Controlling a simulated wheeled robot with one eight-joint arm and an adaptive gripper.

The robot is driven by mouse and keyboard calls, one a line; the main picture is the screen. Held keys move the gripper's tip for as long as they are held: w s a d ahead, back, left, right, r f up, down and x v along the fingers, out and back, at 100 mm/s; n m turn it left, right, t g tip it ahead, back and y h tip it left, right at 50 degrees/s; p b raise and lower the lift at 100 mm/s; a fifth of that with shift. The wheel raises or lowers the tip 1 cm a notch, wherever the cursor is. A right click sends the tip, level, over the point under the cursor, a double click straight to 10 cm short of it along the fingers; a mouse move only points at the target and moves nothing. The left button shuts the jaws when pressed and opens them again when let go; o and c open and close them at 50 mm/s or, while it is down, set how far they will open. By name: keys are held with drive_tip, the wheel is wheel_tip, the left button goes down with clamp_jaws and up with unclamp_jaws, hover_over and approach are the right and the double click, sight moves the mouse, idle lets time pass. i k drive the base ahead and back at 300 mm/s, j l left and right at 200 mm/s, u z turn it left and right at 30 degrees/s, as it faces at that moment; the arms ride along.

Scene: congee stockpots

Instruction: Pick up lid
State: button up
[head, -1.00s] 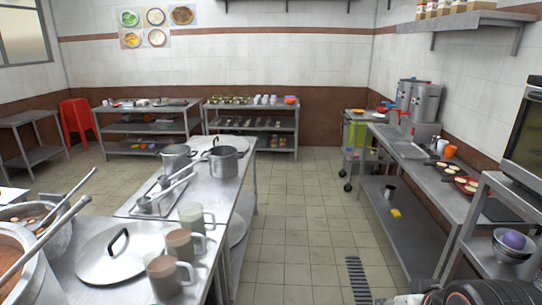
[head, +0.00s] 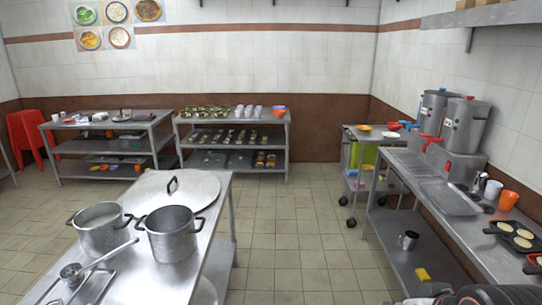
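A round steel lid (head: 174,193) with a dark upright handle lies flat on the steel table (head: 203,264), at the table's far end. Two steel pots stand just in front of it: one with pale contents (head: 102,229) on the left and a grey one (head: 170,234) on the right, overlapping the lid's near edge in the picture. My gripper is not clearly shown; only dark parts of my own body appear at the bottom right.
A ladle and tray (head: 82,283) lie at the table's near left. A tiled aisle (head: 285,230) is free between this table and the right-hand counter (head: 440,205). Steel shelves (head: 232,118) and a green-fronted trolley (head: 362,160) stand at the back.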

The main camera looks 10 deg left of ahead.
sight(196, 190)
drive_tip(key=i+u, duration=0.2)
drive_tip(key=i, duration=0.3)
drive_tip(key=i+u, duration=0.2)
drive_tip(key=i, duration=0.35)
drive_tip(key=i+l+u, duration=0.2)
drive_tip(key=i, duration=0.3)
drive_tip(key=i+l+u, duration=0.2)
drive_tip(key=i, duration=0.3)
drive_tip(key=i+j+u, duration=0.2)
drive_tip(key=i+u, duration=0.55)
drive_tip(key=i+l+u, duration=0.1)
drive_tip(key=i+u, duration=0.3)
drive_tip(key=i, duration=0.15)
